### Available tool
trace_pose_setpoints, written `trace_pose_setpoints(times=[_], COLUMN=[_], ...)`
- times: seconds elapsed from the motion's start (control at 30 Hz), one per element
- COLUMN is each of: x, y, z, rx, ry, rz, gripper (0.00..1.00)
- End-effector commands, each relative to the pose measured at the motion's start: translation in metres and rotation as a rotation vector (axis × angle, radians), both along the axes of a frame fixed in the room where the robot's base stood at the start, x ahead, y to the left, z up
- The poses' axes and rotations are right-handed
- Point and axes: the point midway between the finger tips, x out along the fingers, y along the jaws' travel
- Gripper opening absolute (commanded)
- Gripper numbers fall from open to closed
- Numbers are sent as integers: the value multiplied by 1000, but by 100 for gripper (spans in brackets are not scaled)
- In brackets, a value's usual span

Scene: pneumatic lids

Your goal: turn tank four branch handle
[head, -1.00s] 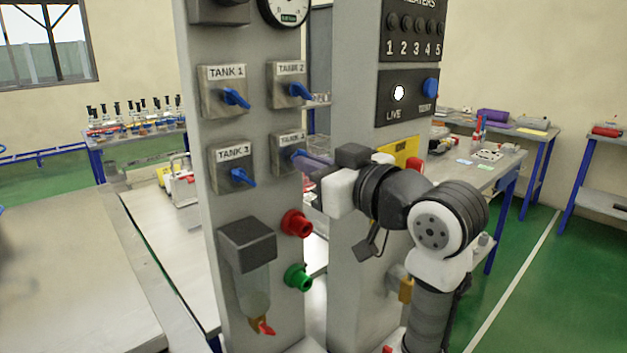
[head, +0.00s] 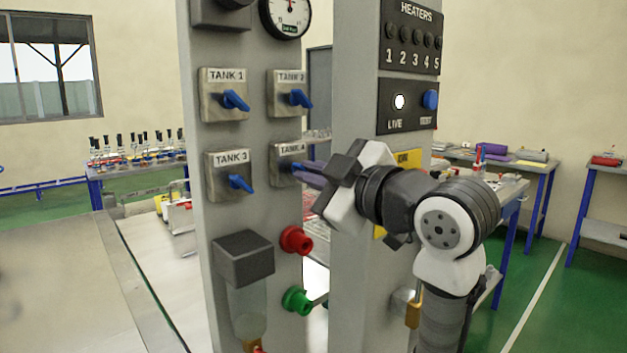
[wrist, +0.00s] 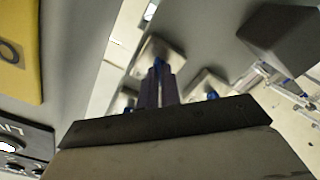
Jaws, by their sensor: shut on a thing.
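The TANK 4 plate (head: 289,152) is on the grey column, below TANK 2 and right of TANK 3. Its blue branch handle (wrist: 159,62) shows at the tips of my gripper's fingers in the wrist view. My gripper (head: 301,172) reaches in from the right, with its fingers at the TANK 4 plate. The fingers are close together and shut on the handle, and they cover most of it. In the wrist view the fingers (wrist: 157,85) point away from the camera toward the plate. The handle's exact angle is hidden.
Blue handles of TANK 1 (head: 236,100), TANK 2 (head: 300,98) and TANK 3 (head: 240,183) surround it. A red knob (head: 296,240) and a green knob (head: 297,301) stick out below. The heater panel's column (head: 355,100) stands close behind my wrist.

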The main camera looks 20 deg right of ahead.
Motion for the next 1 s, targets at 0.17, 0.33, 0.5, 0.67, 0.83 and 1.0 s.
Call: trace_pose_setpoints(times=[0.17, 0.33, 0.5, 0.67, 0.83, 1.0], x=[0, 0, 0, 0, 0, -1], y=[0, 0, 0, 0, 0, -1], z=[0, 0, 0, 0, 0, 0], rx=[-20, -23, -23, -22, -21, -21], ry=[-7, -8, -8, -8, -8, -8], rz=[0, 0, 0, 0, 0, 0], gripper=[0, 0, 0, 22, 27, 27])
